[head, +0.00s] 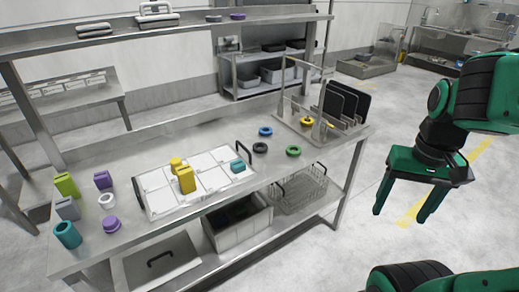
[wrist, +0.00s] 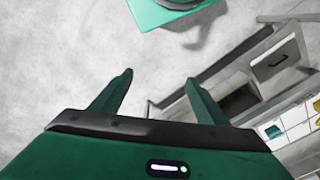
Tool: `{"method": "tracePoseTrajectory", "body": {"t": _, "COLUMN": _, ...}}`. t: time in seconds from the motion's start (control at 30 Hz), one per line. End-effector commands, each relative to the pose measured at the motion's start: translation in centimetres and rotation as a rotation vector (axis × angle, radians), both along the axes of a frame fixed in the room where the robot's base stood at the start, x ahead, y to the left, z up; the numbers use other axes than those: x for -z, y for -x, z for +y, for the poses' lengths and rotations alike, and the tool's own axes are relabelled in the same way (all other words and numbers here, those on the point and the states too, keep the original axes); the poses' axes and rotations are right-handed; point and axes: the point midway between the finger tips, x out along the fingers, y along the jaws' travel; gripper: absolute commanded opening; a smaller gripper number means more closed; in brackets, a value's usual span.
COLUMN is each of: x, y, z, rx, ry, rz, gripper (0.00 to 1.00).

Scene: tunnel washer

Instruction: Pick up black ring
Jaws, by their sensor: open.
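A black ring (head: 260,148) lies flat on the steel table, right of the white compartment tray. A blue ring (head: 265,131) lies just behind it and a green ring (head: 293,151) to its right. My gripper (head: 403,215) is open and empty, off the table's right end over the floor, well apart from the black ring. Its two fingers point down in the head view. The wrist view shows the spread fingers (wrist: 153,95) with nothing between them; I cannot make out the black ring there.
The white tray (head: 212,182) holds yellow and teal blocks. Several coloured blocks and rings stand at the table's left end. A rack (head: 318,128) with upright black trays and a yellow ring (head: 306,121) stands at the right end. An upper shelf (head: 190,25) runs above the table's back.

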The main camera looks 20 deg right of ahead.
Motion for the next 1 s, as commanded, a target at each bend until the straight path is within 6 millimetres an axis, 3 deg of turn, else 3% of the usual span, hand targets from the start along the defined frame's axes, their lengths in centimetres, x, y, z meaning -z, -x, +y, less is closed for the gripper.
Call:
{"method": "tracePoseTrajectory", "body": {"t": 0.17, "x": 2.0, "y": -6.1, "z": -0.7, "rx": -0.110, "ry": 0.071, "rz": -0.094, "gripper": 0.69}}
{"method": "tracePoseTrajectory", "body": {"t": 0.37, "x": 5.0, "y": -16.5, "z": 0.2, "rx": -0.295, "ry": 0.162, "rz": -0.300, "gripper": 0.69}}
{"method": "tracePoseTrajectory", "body": {"t": 0.5, "x": 6.9, "y": -23.2, "z": 2.4, "rx": -0.407, "ry": 0.201, "rz": -0.460, "gripper": 0.69}}
{"method": "tracePoseTrajectory", "body": {"t": 0.7, "x": 9.1, "y": -31.2, "z": 7.1, "rx": -0.527, "ry": 0.229, "rz": -0.698, "gripper": 0.69}}
{"method": "tracePoseTrajectory", "body": {"t": 0.9, "x": 10.7, "y": -36.5, "z": 12.2, "rx": -0.586, "ry": 0.242, "rz": -0.938, "gripper": 0.69}}
{"method": "tracePoseTrajectory", "body": {"t": 1.0, "x": 11.1, "y": -38.1, "z": 14.3, "rx": -0.591, "ry": 0.245, "rz": -1.041, "gripper": 0.69}}
